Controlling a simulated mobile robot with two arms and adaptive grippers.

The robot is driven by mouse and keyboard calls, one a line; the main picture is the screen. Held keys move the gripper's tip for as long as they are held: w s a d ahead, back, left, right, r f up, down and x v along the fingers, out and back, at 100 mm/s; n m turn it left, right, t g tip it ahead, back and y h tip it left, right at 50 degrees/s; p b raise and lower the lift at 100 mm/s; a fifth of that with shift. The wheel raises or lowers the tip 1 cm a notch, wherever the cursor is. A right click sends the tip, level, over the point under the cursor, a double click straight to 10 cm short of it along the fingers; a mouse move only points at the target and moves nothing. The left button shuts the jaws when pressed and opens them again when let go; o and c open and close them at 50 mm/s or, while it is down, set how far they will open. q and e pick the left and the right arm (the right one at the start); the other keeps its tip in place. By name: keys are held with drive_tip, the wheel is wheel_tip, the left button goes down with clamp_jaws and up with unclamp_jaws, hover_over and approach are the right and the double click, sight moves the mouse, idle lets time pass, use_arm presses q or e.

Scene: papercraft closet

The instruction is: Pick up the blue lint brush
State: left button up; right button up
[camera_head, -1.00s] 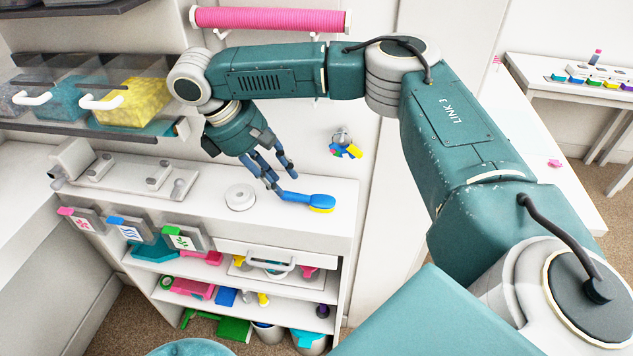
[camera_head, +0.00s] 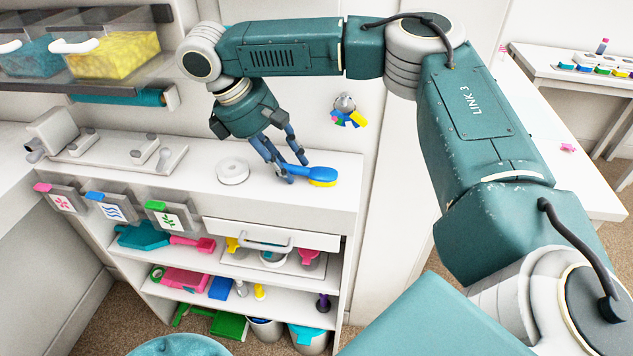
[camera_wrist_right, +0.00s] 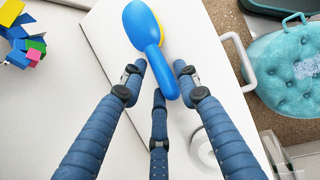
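The blue lint brush (camera_head: 321,174) lies on the white counter top (camera_head: 330,207), its head to the right with a yellow underside edge and its handle toward my gripper. My right gripper (camera_head: 290,172) is low over the counter at the handle. In the right wrist view the brush (camera_wrist_right: 141,24) points its handle down between the spread fingers of my right gripper (camera_wrist_right: 160,85). The fingers are open on both sides of the handle end, with a third finger below it; none is clearly closed on it. My left gripper is not in view.
A white ring-shaped roll (camera_head: 233,171) lies on the counter left of my gripper. A drawer (camera_head: 270,235) and shelves with colourful items are below. A bunch of coloured tags (camera_head: 347,112) hangs on the wall behind. Clear bins (camera_head: 120,50) stand at upper left.

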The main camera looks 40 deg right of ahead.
clamp_jaws()
idle(0.4)
drive_tip(key=r+p, duration=0.4)
drive_tip(key=p, duration=0.2)
drive_tip(key=r+p, duration=0.3)
drive_tip(key=p, duration=0.4)
drive_tip(key=shift+s+a+r, duration=0.15)
drive_tip(key=shift+s+r, duration=0.05)
drive_tip(key=shift+r, duration=0.2)
drive_tip(key=s+a+p, duration=1.2)
drive_tip(key=a+p, duration=0.1)
drive_tip(key=a, duration=0.2)
drive_tip(key=shift+s+f, duration=0.35)
drive_tip(key=shift+f, duration=0.05)
